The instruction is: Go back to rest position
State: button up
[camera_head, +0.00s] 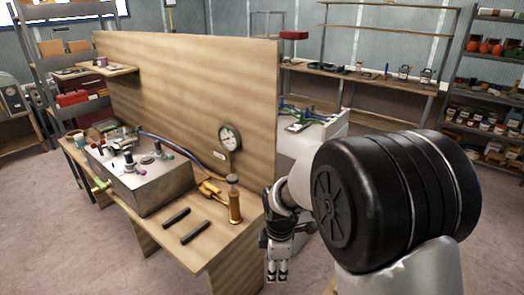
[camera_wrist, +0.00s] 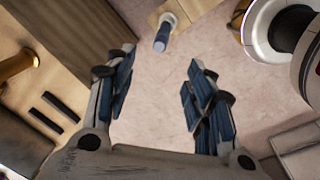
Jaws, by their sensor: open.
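My gripper (camera_head: 278,268) hangs fingers-down beside the right end of the wooden workbench (camera_head: 225,240), in front of my arm in the head view. In the wrist view my gripper (camera_wrist: 158,78) has its two blue-padded fingers spread wide apart. Nothing is between the fingers except a view of the pinkish floor (camera_wrist: 155,115). The gripper is apart from the bench and holds nothing.
A tall wooden panel (camera_head: 190,80) with a gauge (camera_head: 230,137) rises behind. Shelves (camera_head: 485,95) stand at the right.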

jog(key=s+d+r+m+t, duration=0.1)
jog(key=s+d+r+m, duration=0.3)
jog(key=s+r+m, duration=0.35)
jog(key=s+d+r+m+t, duration=0.1)
jog(key=s+d+r+m, duration=0.35)
jog(key=s+r, duration=0.45)
jog(key=s+d+r+m+t, duration=0.1)
jog(key=s+d+r+m, duration=0.1)
jog(key=s+m, duration=0.4)
jog(key=shift+s, duration=0.8)
